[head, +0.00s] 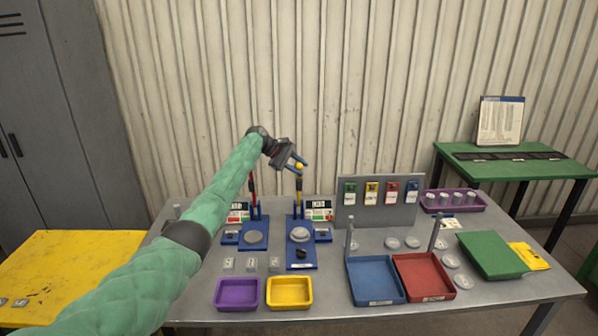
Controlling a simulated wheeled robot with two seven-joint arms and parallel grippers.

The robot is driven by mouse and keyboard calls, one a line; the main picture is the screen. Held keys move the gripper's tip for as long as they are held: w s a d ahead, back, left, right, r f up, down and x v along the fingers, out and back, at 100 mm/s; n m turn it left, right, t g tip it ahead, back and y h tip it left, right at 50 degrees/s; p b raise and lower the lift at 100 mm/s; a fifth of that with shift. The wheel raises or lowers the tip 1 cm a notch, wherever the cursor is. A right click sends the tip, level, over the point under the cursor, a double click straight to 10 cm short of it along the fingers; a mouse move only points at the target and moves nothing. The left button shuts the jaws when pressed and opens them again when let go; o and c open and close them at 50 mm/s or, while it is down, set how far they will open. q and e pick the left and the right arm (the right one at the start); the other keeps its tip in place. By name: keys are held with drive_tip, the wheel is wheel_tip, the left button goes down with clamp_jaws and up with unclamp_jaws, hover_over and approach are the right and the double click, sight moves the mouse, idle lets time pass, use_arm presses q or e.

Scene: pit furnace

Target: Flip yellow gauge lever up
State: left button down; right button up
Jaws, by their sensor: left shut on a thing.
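The yellow gauge lever (299,184) stands upright on the right-hand blue gauge stand (302,258), with a round yellow knob at its top. My left gripper (299,162) is at the lever's top, its blue fingers shut on the yellow knob. The fingers hide part of the knob. A small display with green and red marks (320,211) stands beside the lever. My right gripper is not in view.
A grey panel with coloured tags (345,215) stands to the right. Purple (237,306), yellow (290,304), blue (376,298) and red (424,294) trays line the front.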

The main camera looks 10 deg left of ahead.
use_arm(q)
drive_tip(key=shift+w+a+r, duration=0.1)
drive_tip(key=shift+r, duration=0.1)
drive_tip(key=c, duration=1.1)
unclamp_jaws()
drive_tip(key=shift+w, duration=0.1)
drive_tip(key=shift+w+f, duration=0.1)
drive_tip(key=shift+f, duration=0.15)
drive_tip(key=shift+s+a+r, duration=0.2)
drive_tip(key=shift+a+r, duration=0.05)
drive_tip(key=b+v, duration=0.3)
drive_tip(key=v, duration=0.4)
drive_tip(key=shift+a, duration=0.1)
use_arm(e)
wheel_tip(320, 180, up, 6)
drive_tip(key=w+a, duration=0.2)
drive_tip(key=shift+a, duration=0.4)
use_arm(q)
drive_tip(key=shift+w+f, duration=0.1)
